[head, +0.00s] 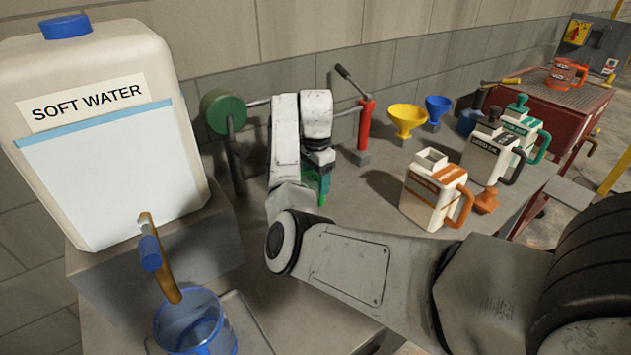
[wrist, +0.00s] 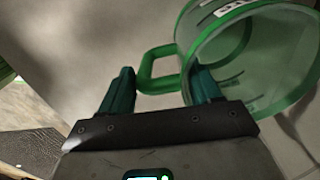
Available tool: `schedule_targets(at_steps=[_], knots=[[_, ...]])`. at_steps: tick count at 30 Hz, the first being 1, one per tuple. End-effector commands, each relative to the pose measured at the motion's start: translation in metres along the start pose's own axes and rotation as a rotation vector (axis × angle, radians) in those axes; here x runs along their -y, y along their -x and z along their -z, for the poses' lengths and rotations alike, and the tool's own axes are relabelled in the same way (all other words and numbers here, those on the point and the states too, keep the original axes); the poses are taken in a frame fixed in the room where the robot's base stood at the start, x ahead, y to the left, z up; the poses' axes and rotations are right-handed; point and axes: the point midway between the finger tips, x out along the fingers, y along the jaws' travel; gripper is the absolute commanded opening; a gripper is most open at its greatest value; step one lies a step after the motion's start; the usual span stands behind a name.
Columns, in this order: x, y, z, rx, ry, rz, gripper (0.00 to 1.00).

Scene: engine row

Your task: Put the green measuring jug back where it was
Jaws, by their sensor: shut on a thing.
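The green measuring jug (wrist: 243,62) is see-through with a green rim and a green handle (wrist: 146,72). In the wrist view it fills the upper right, its open mouth facing the camera, and looks empty. My gripper (wrist: 160,82) has one teal finger on each side of the handle and is shut on it. In the head view my gripper (head: 318,178) points down over the bench behind my forearm. Only a bit of green shows there, so most of the jug is hidden. I cannot tell whether its base touches the bench.
A soft water tank (head: 105,185) stands left, its tap above a blue jug (head: 195,325). A green-ended stand (head: 223,112) and a red hand pump (head: 366,125) are behind my gripper. Orange (head: 432,195), grey (head: 488,155) and green (head: 522,128) containers and funnels (head: 407,118) stand right.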

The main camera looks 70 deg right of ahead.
Motion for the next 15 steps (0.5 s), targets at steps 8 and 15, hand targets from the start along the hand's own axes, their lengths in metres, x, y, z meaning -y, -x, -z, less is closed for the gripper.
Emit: schedule_targets(at_steps=[8,15], knots=[[0.0037,-0.0128,-0.0002,0.0,0.0,0.0,0.0],[0.0039,-0.0145,-0.0001,0.0,0.0,0.002,0.0]])
